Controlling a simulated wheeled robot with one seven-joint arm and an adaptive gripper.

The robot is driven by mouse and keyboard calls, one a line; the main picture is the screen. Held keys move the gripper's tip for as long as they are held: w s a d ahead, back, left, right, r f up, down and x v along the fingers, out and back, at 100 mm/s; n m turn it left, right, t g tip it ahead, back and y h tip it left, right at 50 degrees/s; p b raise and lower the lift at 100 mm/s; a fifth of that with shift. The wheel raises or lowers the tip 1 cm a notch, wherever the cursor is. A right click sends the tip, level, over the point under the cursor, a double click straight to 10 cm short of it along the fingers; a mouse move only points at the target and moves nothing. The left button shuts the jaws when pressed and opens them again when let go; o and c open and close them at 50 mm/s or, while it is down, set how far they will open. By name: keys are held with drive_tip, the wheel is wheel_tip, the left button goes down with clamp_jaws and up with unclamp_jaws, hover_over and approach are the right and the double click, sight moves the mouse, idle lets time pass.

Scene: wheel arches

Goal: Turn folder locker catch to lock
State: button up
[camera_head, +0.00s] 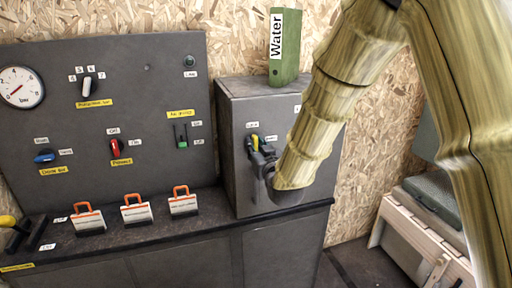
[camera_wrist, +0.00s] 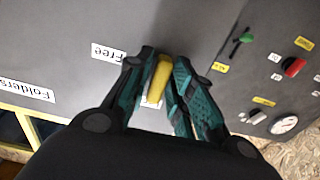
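The folder locker catch is a yellow handle (camera_head: 254,142) on the front of the grey locker box (camera_head: 240,182) in the head view. It also shows as a yellow bar (camera_wrist: 158,80) in the wrist view, slightly tilted between the fingertips. My gripper (camera_head: 262,155) is at the catch, and its dark teal fingers (camera_wrist: 164,66) lie close against both sides of the handle. The fingers appear closed on it. A "Free" label (camera_wrist: 108,53) is to the left of the catch in the wrist view. The catch's base is partly hidden by the fingers.
A green "Water" folder (camera_head: 287,60) stands on the locker box. To the left is a panel with a gauge (camera_head: 20,88), a red switch (camera_head: 115,147) and a green slider (camera_head: 182,141). A wooden crate (camera_head: 420,235) is at right.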

drive_tip(key=shift+o, duration=0.4)
drive_tip(key=shift+s, duration=0.1)
drive_tip(key=v, duration=1.1)
drive_tip(key=shift+s+d, duration=0.2)
drive_tip(key=shift+s, duration=0.15)
drive_tip(key=shift+r, duration=0.1)
drive_tip(key=s+d+f+m+g+h, duration=0.1)
drive_tip(key=s+d+f+g, duration=0.25)
drive_tip(key=f, duration=0.75)
drive_tip(key=s+d+f+m+g+h+p, duration=0.1)
drive_tip(key=s+d+f+g+h, duration=0.2)
drive_tip(key=f, duration=0.8)
drive_tip(key=s+d+f+m+g, duration=0.1)
drive_tip(key=s+d+f+g, duration=0.3)
drive_tip(key=f, duration=0.7)
drive_tip(key=s+d+f+g, duration=0.2)
drive_tip(key=s+f, duration=0.4)
drive_tip(key=s, duration=0.4)
drive_tip(key=s+d+f+g+h, duration=0.1)
drive_tip(key=s+d+f+g, duration=0.1)
drive_tip(key=s+f, duration=0.4)
drive_tip(key=s+d+f+m+g+p, duration=0.1)
drive_tip(key=s+d+f, duration=0.3)
drive_tip(key=s, duration=0.9)
wheel_tip(320, 180, down, 2)
drive_tip(key=shift+s+d+f+g+h, duration=0.2)
drive_tip(key=shift+s+g+h, duration=0.1)
drive_tip(key=shift+g, duration=0.55)
